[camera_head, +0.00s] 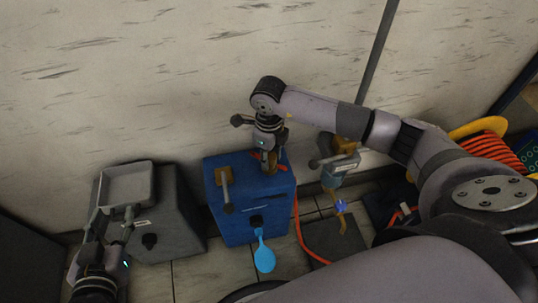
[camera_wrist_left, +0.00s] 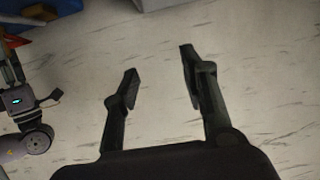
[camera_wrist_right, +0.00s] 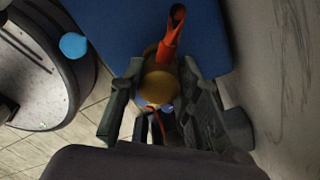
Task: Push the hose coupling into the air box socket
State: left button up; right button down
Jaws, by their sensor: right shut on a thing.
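The air box is the blue box (camera_head: 226,180) in the middle of the head view; its blue surface (camera_wrist_right: 125,30) also fills the top of the right wrist view. My right gripper (camera_head: 269,165) is over its top, at the back right. In the right wrist view my right gripper (camera_wrist_right: 162,92) is shut on the brass-coloured hose coupling (camera_wrist_right: 158,86). The coupling hides the socket, and I cannot tell how deep it sits. An orange hose (camera_head: 299,222) runs down beside the box. My left gripper (camera_head: 117,226) is open and empty, also in its wrist view (camera_wrist_left: 158,68).
A light blue balloon (camera_head: 264,259) hangs from a black nozzle on the box front. A handle (camera_head: 226,190) stands on its top left. A grey box with a tray (camera_head: 127,184) is at the left. A tool-like device (camera_head: 334,165) and coiled orange hose (camera_head: 492,150) are at the right.

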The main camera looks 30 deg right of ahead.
pick_arm(q)
jog(key=shift+w+d+r, duration=0.1)
jog(key=shift+r, duration=0.1)
jog(key=shift+w+r+t, duration=0.15)
jog(key=shift+r+t, duration=0.1)
jog(key=shift+t, duration=0.05)
pick_arm(e)
jog(key=shift+f, duration=0.1)
pick_arm(q)
jog(key=shift+w+d+r+t+h+b, duration=0.2)
jog(key=shift+r+t, duration=0.2)
jog(key=shift+r, duration=0.2)
jog(key=shift+w+d+r+t+h+b, duration=0.2)
jog(key=shift+r+t, duration=0.2)
jog(key=shift+r, duration=0.2)
pick_arm(e)
jog(key=shift+f, duration=0.45)
dwell(0.9)
jog(key=c, duration=1.1)
grip_release()
jog(key=shift+r, duration=0.1)
notch_tip(320, 180, up, 12)
jog(key=shift+f, duration=0.1)
